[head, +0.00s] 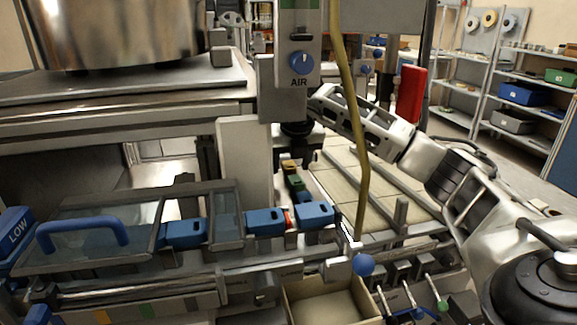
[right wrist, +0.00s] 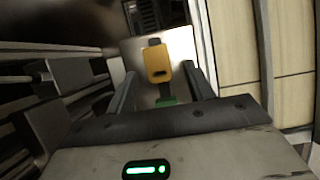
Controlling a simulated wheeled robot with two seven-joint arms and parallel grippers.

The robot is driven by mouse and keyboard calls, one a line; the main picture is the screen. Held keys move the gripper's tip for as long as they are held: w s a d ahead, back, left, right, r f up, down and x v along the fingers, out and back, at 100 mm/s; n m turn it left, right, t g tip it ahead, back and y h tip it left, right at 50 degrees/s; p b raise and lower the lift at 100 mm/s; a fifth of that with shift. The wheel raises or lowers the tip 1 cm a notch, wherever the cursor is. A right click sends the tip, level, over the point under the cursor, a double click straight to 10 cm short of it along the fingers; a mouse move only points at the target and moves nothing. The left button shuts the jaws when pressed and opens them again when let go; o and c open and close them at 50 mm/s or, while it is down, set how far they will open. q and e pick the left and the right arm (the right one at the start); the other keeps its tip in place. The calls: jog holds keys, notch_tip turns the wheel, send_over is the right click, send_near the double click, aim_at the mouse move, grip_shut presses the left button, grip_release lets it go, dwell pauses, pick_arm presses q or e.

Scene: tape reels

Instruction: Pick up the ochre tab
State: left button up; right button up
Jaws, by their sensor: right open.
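A green piece (right wrist: 166,101) sits just below the tab, closer to the gripper. In the head view my right gripper (head: 298,155) points down behind the row of blue blocks, over small green pieces (head: 296,184). My left gripper is not in view.
Several blue blocks (head: 265,221) stand along a rail in front. A yellow hose (head: 359,130) hangs in front of my right arm. The AIR panel (head: 297,62) is just above the gripper. An open tan bin (head: 330,306) is below. Metal bars flank the fingers closely at left.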

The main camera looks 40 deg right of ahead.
jog(key=shift+c, duration=0.3)
jog(key=c, duration=1)
jog(key=shift+r, duration=0.1)
